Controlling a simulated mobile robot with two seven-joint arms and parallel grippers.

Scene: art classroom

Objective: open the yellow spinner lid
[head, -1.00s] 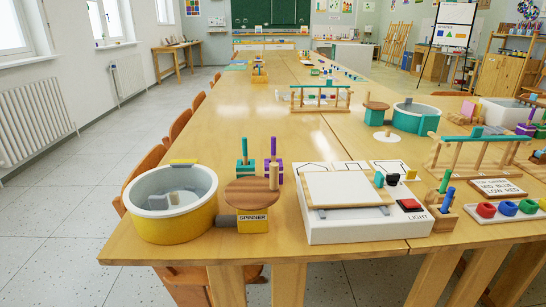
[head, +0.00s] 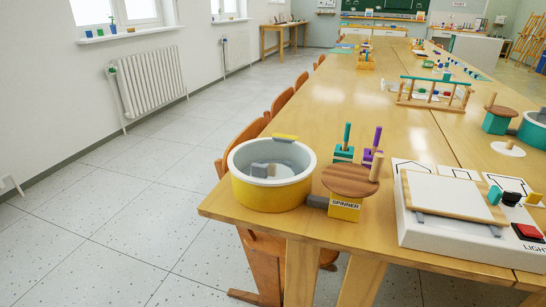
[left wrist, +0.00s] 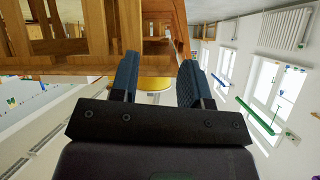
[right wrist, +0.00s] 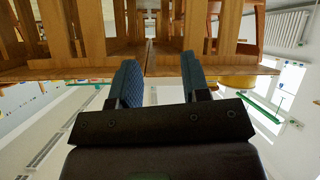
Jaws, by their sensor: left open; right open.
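The yellow spinner (head: 272,190) stands near the left front corner of the table in the head view. It is a round yellow tub with a white rim, and a grey block-shaped insert shows inside it. My right gripper (right wrist: 158,80) is open and empty. Neither gripper shows in the head view.
A white light box (head: 465,225) stands right of the spinner. Green and purple pegs (head: 347,145) stand behind the wooden disc. Wooden chairs (head: 245,145) line the table's left side. The floor (head: 110,220) left of the table is clear.

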